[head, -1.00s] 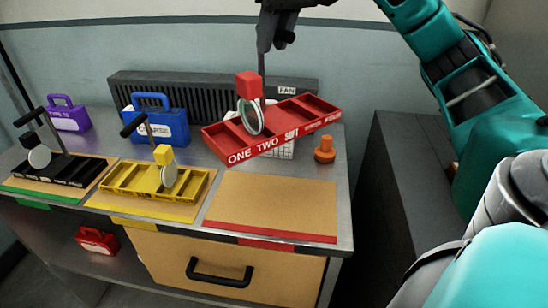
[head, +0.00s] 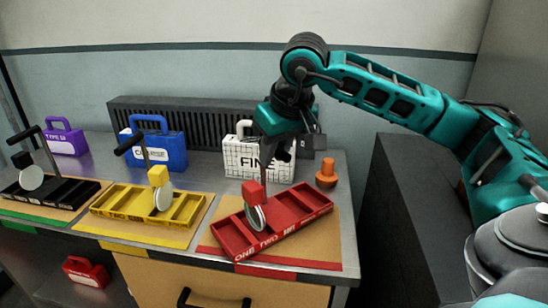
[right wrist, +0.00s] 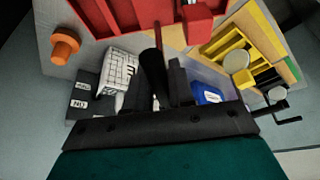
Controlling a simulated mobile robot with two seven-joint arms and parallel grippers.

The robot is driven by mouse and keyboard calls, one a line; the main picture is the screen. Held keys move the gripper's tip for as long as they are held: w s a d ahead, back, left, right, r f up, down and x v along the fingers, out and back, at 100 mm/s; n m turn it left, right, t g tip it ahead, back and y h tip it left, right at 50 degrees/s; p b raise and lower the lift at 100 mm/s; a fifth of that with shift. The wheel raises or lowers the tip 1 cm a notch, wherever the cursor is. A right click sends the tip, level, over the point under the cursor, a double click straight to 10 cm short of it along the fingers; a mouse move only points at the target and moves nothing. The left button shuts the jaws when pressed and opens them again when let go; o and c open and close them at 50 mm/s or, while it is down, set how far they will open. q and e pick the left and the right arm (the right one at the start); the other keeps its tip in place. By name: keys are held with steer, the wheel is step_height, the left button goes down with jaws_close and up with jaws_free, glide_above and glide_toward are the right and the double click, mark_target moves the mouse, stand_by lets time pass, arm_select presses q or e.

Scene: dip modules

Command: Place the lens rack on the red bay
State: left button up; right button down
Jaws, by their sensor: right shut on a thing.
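The red lens rack (head: 290,218), a compartmented tray with a red block (head: 253,190) and a round lens (head: 256,217), is over the red bay (head: 318,240), a tan mat with a red front strip. The rack is turned askew to the mat, its left front corner near the strip. I cannot tell whether it touches the mat. My right gripper (head: 268,152) is above it, shut on its dark upright handle. In the right wrist view the rack (right wrist: 118,18) shows at the top, by the gripper (right wrist: 165,85). My left gripper is out of view.
A yellow rack (head: 130,205) stands just left, and a black rack (head: 65,192) farther left. Behind are a white FINE case (head: 245,160), a blue case (head: 170,152) and a purple case (head: 68,140). An orange knob (head: 327,173) stands behind the rack's right end.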

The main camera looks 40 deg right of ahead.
steer(key=shift+f, duration=0.5)
steer(key=c, duration=1)
jaws_free()
steer(key=shift+o, duration=0.2)
steer(key=p+v, duration=0.1)
steer(key=v, duration=1)
steer(key=shift+p, duration=0.35)
steer(key=shift+s+r, duration=0.25)
steer(key=shift+r, duration=0.3)
steer(key=shift+a, duration=0.1)
